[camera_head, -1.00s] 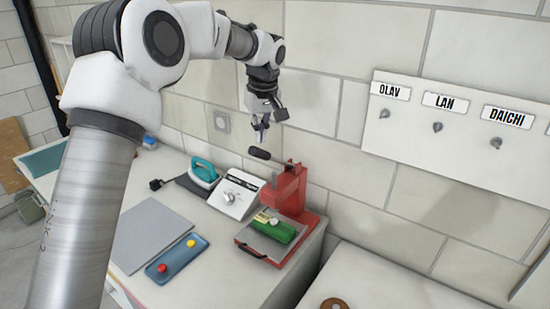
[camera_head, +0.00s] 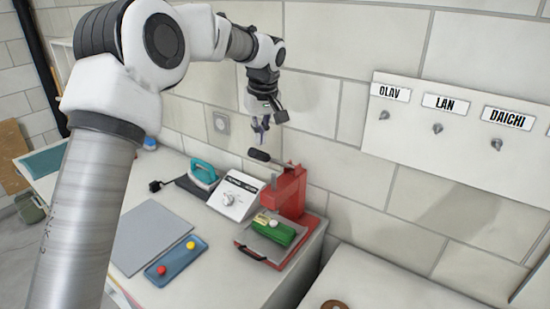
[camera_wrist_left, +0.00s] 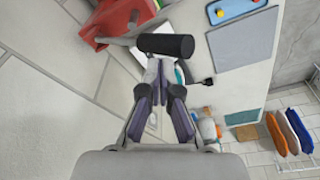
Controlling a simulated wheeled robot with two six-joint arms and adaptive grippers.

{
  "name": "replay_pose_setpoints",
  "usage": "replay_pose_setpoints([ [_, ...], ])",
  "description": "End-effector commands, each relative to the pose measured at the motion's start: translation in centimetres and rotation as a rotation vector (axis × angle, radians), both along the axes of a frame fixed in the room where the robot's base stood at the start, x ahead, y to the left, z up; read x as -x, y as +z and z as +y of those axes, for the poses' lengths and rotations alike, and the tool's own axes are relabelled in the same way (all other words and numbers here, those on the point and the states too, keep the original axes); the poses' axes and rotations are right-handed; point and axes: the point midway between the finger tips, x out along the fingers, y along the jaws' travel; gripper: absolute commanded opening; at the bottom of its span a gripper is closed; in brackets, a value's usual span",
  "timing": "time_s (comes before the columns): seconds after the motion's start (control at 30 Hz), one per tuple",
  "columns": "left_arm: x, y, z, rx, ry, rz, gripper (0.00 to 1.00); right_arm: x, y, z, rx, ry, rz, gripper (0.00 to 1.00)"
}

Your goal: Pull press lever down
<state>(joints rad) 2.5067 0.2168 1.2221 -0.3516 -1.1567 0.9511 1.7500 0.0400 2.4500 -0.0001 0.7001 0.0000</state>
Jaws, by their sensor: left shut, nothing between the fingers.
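The red press (camera_head: 285,195) stands on the right end of the white counter. Its lever ends in a black handle (camera_head: 260,155) that sticks out to the left near the top. A green block (camera_head: 273,230) lies on the press's base plate. My left gripper (camera_head: 261,132) points down just above the black handle, shut and empty. In the left wrist view the closed fingertips (camera_wrist_left: 163,62) lie close to the black handle (camera_wrist_left: 166,45); whether they touch it, I cannot tell. The red press (camera_wrist_left: 112,22) is partly cut off there. My right gripper is not in view.
A white control box (camera_head: 234,197) with a knob and a teal iron (camera_head: 203,173) stand left of the press. A blue tray (camera_head: 177,262) with red and yellow buttons and a grey mat (camera_head: 152,235) lie in front. The hook board (camera_head: 430,135) hangs on the wall at right.

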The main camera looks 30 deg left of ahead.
Motion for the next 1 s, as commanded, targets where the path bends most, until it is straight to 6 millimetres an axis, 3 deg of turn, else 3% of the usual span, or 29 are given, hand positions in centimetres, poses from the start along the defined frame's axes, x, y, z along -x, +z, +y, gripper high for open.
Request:
replay_pose_setpoints([
  [1.0,1.3,-4.6,0.1,-0.001,0.0,0.001,0.0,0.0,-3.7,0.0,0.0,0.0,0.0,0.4],
])
